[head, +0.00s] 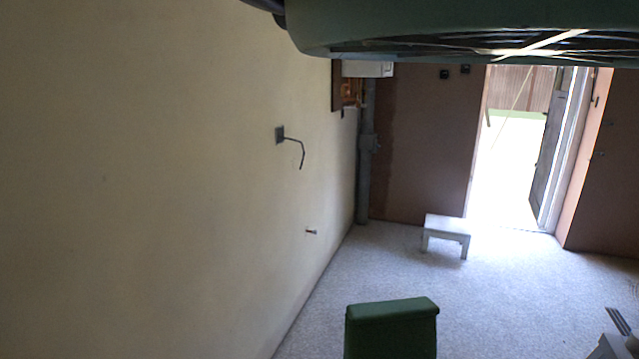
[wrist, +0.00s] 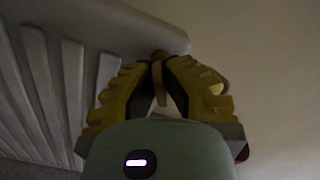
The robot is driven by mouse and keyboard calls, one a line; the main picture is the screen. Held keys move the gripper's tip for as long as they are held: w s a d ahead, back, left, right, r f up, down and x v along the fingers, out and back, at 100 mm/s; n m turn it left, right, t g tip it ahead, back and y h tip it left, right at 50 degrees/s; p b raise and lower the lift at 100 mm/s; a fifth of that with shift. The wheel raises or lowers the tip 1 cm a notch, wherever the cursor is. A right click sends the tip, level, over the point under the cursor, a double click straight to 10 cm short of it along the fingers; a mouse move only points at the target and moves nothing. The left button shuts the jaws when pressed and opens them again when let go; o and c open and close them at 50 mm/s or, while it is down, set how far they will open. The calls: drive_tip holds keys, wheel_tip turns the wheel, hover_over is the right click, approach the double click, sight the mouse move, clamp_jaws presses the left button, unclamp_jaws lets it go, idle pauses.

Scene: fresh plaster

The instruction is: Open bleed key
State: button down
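In the wrist view a grey slatted radiator (wrist: 75,80) fills the left and top. A small brownish fitting (wrist: 160,54), which looks like the bleed key, is at the radiator's lower right corner as pictured. My gripper (wrist: 160,62) has yellow ribbed fingers whose tips come together on this fitting, with a narrow tan piece showing in the gap between them. The fingers hide most of the fitting, so how far it is turned cannot be seen. The head view shows neither the radiator nor my gripper's fingers.
The head view shows a plain cream wall (head: 150,180) with a bent pipe or bracket (head: 291,140) and a small stub (head: 312,232) sticking out. A white stool (head: 447,229) stands on the speckled floor (head: 500,300) before an open doorway (head: 515,150).

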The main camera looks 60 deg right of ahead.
drive_tip(key=shift+w+n, duration=0.1)
drive_tip(key=shift+n, duration=0.7)
drive_tip(key=shift+d+r+n+p, duration=0.1)
drive_tip(key=shift+r+n+p, duration=0.1)
drive_tip(key=shift+n+p, duration=0.35)
drive_tip(key=n+p, duration=0.1)
drive_tip(key=n, duration=0.2)
drive_tip(key=shift+p, duration=0.4)
drive_tip(key=n+p, duration=0.1)
drive_tip(key=n, duration=0.2)
drive_tip(key=shift+f+n, duration=0.2)
drive_tip(key=shift+n, duration=0.15)
